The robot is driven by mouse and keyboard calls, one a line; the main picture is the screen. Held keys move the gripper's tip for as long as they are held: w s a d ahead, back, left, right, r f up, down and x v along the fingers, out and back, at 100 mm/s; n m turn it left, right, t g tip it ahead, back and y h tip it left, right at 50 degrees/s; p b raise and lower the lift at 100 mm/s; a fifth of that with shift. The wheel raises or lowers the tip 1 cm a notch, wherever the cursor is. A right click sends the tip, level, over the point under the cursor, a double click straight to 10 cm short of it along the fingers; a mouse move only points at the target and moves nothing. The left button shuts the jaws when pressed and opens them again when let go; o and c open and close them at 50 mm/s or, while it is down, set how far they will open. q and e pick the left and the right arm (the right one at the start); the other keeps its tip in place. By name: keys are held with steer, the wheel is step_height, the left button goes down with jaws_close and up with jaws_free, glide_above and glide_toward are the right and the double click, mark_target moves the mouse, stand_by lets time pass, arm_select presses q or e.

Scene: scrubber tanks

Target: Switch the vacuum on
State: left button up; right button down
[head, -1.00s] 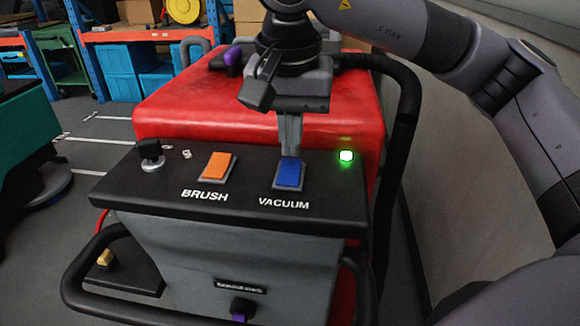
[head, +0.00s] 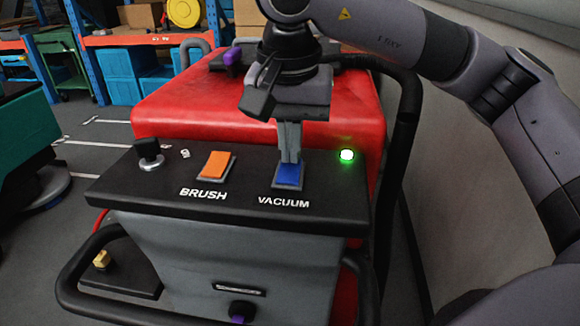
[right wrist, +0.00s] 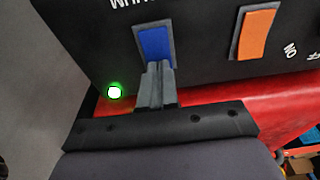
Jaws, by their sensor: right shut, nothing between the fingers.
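The blue vacuum rocker switch (head: 288,177) sits in a grey frame above the label VACUUM on the black control panel (head: 140,190). My right gripper (head: 289,160) is shut and empty, pointing down, its fingertips at the far edge of the blue switch. In the right wrist view the fingertips (right wrist: 157,67) overlap the near end of the blue switch (right wrist: 155,43); they look in contact, but I cannot tell how firmly. The fingers hide part of the switch. A green lamp (head: 347,155) glows right of it. My left gripper is not in view.
The orange brush switch (head: 216,164) is left of the blue one, with a black key knob (head: 149,153) further left. The red tank body (head: 190,115) lies behind the panel. A black hose (head: 405,130) runs down the right side. Shelves with blue bins (head: 124,72) stand behind.

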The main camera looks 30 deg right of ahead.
steer(key=shift+f, duration=0.15)
steer(key=shift+r+p, duration=2.75)
steer(key=shift+r, duration=0.85)
steer(key=shift+f, duration=0.1)
